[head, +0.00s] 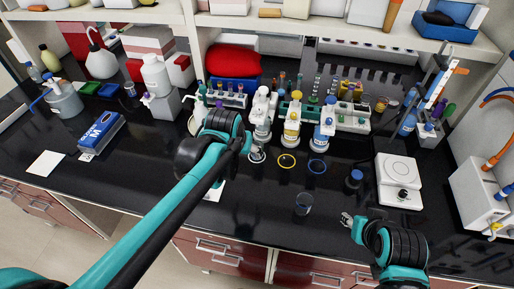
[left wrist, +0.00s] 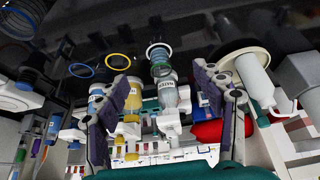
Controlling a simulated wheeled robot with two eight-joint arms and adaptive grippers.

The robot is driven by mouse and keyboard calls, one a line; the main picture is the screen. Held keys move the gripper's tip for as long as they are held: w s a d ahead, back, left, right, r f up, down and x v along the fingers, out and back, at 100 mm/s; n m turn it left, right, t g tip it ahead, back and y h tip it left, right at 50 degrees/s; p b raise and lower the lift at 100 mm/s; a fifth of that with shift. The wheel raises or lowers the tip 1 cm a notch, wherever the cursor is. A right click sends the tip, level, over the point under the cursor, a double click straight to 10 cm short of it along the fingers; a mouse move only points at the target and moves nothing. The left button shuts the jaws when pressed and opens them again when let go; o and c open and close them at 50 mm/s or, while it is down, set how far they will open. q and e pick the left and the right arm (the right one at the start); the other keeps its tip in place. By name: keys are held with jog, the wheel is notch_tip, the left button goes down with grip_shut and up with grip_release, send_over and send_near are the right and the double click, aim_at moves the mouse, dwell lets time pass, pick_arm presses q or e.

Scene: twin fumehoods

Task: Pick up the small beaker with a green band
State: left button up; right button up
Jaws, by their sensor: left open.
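A small clear beaker (head: 257,154) stands on the black bench at the left end of a row, close beside my left gripper (head: 246,146). In the left wrist view this beaker (left wrist: 161,62) shows a pale rim and a greenish band. My left gripper (left wrist: 168,108) is open and empty, its two dark fingers spread apart on either side of the view's middle. The beaker is beyond the fingertips, not between them. My right gripper (head: 347,219) is low over the bench front, right of centre; its finger gap is too small to judge.
A yellow-banded beaker (head: 286,161) and a blue-banded beaker (head: 318,167) stand to the right. Another clear beaker (head: 304,204) stands nearer the front. Behind the row are wash bottles (head: 291,130) and tube racks (head: 352,124). A white balance (head: 398,182) sits at right.

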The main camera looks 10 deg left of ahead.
pick_arm(q)
jog(key=g+p, duration=0.1)
jog(key=p, duration=0.1)
send_near(257, 143)
jog(key=shift+s+d+f+b, duration=0.15)
jog(key=shift+d+f+b, duration=0.1)
jog(key=shift+f, duration=0.25)
jog(key=shift+s+d+f+b, duration=0.15)
jog(key=shift+d+f+b, duration=0.1)
jog(key=shift+f, duration=0.2)
jog(key=x, duration=0.1)
jog(key=b+x, duration=0.1)
jog(key=x, duration=0.3)
jog(key=shift+a, duration=0.25)
jog(key=shift+s+r, duration=0.1)
jog(key=shift+s, duration=0.05)
jog(key=c, duration=1.5)
grip_shut()
jog(key=shift+r, duration=0.1)
